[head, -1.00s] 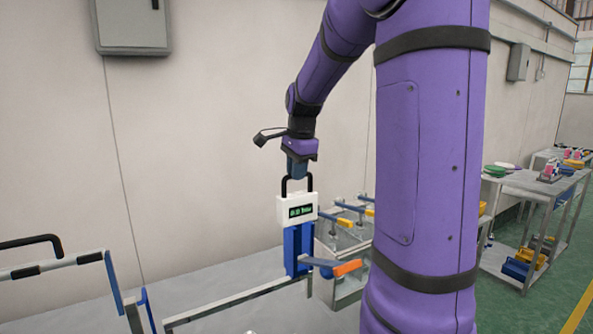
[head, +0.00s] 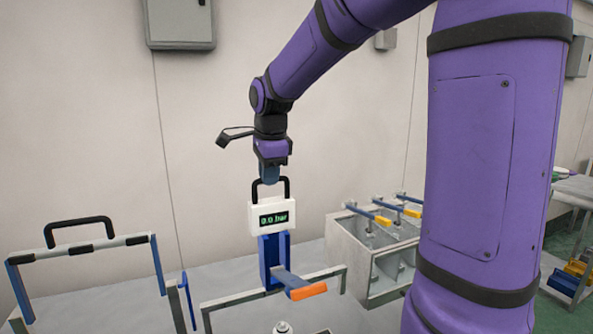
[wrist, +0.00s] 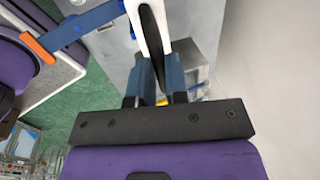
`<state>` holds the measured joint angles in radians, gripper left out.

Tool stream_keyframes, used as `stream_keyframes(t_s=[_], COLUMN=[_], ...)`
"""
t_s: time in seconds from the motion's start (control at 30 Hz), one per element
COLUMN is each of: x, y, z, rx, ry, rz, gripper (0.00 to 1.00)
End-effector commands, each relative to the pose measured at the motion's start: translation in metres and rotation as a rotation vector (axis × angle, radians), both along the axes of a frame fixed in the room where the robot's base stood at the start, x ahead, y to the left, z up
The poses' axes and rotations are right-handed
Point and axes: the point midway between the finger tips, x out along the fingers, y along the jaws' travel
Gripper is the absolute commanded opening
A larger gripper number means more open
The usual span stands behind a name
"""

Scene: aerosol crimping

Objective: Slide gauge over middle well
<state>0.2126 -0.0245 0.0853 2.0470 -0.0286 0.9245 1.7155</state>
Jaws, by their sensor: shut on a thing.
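The gauge (head: 268,215) is a white box with a green "0.0 bar" display, a black top handle, a blue bracket and an orange-tipped lever. It stands upright at about the middle of a grey rail (head: 225,302). My gripper (head: 269,179) points down and is shut on the handle. In the wrist view, the gauge (wrist: 137,12) shows beyond my gripper (wrist: 157,92). A grey box with open wells (head: 345,255) stands to the right, apart from the gauge. I cannot tell from the frames which well is the middle one.
Blue levers with yellow tips (head: 382,221) lie over the grey box. A second frame with a black handle (head: 80,226) stands at left. A can top (head: 283,327) shows below the rail. The wall is behind.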

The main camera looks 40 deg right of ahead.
Motion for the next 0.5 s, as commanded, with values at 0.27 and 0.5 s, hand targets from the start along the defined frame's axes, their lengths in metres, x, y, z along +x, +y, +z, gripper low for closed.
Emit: stream_keyframes(t_s=[0.27, 0.5], x=[0.008, 0.008], y=[0.029, 0.031], z=[0.000, 0.000], rx=[0.000, 0.000], ry=[0.000, 0.000], rz=[0.001, -0.001], gripper=[0.00, 0.00])
